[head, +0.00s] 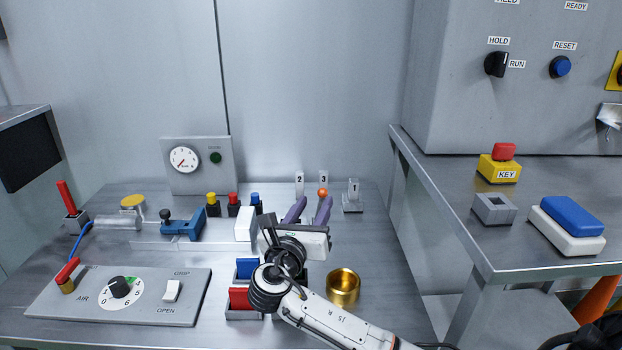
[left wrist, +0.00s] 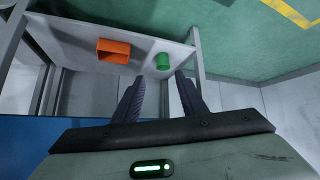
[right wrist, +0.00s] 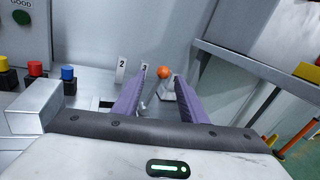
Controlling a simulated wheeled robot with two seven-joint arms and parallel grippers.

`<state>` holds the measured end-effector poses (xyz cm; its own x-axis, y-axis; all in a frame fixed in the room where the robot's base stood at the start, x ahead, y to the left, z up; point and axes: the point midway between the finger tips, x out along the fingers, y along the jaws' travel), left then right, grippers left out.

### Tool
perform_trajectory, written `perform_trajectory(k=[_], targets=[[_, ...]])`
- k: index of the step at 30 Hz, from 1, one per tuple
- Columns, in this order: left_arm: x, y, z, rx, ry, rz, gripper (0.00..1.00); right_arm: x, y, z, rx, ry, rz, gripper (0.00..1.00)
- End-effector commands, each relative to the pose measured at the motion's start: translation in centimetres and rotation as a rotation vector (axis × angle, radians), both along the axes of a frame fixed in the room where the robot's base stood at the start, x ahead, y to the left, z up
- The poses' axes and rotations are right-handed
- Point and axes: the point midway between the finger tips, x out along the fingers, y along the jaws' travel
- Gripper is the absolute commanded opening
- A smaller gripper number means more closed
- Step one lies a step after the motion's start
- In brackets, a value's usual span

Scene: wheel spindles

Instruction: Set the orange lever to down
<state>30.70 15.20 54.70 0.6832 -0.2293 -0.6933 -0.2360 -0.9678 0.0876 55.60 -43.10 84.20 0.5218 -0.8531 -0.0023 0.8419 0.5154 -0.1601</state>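An orange ball knob (head: 322,192), which looks like the top of the orange lever, stands near the back of the workbench below the number 3 plate. It also shows in the right wrist view (right wrist: 164,72), between the fingertips in the picture but beyond them. The lever's stem is mostly hidden, and its exact position is hard to tell. My right gripper (head: 309,209) is open, its purple fingers pointing towards the knob and apart from it. My left gripper (left wrist: 160,79) is open and empty in the left wrist view, away from the bench; the head view does not show it.
A white block (head: 245,225) and coloured buttons (head: 233,204) stand left of my right gripper. A brass cup (head: 343,287) is at its right. A side table (head: 470,240) lies further right.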

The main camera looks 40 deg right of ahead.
Motion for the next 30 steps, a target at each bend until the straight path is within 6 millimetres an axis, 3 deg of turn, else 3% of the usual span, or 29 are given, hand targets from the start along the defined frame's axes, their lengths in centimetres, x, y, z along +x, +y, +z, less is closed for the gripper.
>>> perform_trajectory(k=[15, 21, 29, 30], targets=[[0.0, 0.0, -1.2, -0.004, -0.002, 0.0, 0.39, 4.3, -7.2, -0.1, -0.002, 0.0, -0.001, 0.39], [0.0, 0.0, -1.2, -0.007, -0.004, 0.0, 0.39, 5.1, -8.4, -0.1, 0.0, 0.0, 0.0, 0.39], [0.0, 0.0, -1.2, -0.008, -0.005, 0.001, 0.39, 5.2, -8.5, 0.0, 0.001, 0.001, 0.001, 0.39], [0.0, 0.0, -1.2, -0.008, -0.005, 0.001, 0.39, 5.2, -8.5, 0.0, 0.001, 0.001, 0.001, 0.35]])
